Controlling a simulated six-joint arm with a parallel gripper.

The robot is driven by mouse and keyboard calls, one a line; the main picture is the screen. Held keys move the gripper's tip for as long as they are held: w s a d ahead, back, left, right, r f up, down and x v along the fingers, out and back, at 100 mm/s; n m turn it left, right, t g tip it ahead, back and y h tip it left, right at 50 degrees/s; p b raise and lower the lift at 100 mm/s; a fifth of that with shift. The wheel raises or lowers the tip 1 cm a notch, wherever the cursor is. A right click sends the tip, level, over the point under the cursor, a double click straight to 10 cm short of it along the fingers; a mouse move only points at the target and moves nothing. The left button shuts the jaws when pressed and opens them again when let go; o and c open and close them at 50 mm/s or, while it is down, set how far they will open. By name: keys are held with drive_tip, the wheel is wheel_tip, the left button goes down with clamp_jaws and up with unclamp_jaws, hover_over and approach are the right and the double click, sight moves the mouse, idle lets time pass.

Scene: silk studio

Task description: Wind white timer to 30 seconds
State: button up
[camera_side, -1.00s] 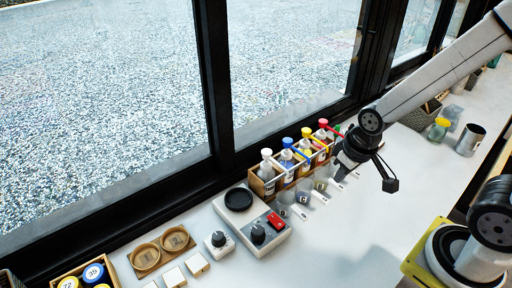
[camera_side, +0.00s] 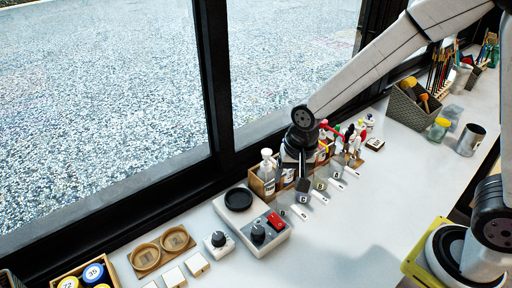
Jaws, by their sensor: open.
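The white timer (camera_side: 219,245) is a small white block with a black knob on top, standing on the white counter just left of a larger white device. That device (camera_side: 262,241) has a black round plate, a black knob and a red switch. I cannot read any dial marks at this size. My gripper (camera_side: 301,181) is above the counter by the bottle rack, to the right of and behind the timer, apart from it. It is open, and its fingers look dark and small. Nothing is seen between them.
A wooden rack of bottles (camera_side: 265,172) stands along the window, partly hidden by my arm. Wooden round dishes (camera_side: 146,256) and white tiles (camera_side: 197,264) lie left of the timer. The counter's middle right is clear.

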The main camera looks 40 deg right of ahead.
drive_tip(key=w+a+f+m, duration=0.2)
drive_tip(key=w+a+m, duration=0.25)
drive_tip(key=a, duration=0.35)
drive_tip(key=m+g, duration=0.2)
drive_tip(key=m, duration=0.4)
hover_over(218, 236)
drive_tip(key=d, duration=0.1)
wheel_tip(218, 236, down, 3)
drive_tip(key=shift+f, duration=0.2)
drive_tip(key=shift+a+f+m, duration=0.2)
drive_tip(key=shift+a+m, duration=0.05)
drive_tip(key=shift+a, duration=0.3)
drive_tip(key=shift+f, duration=0.1)
drive_tip(key=shift+f, duration=2.4)
drive_tip(key=n, duration=1.4)
drive_tip(key=shift+n, duration=0.3)
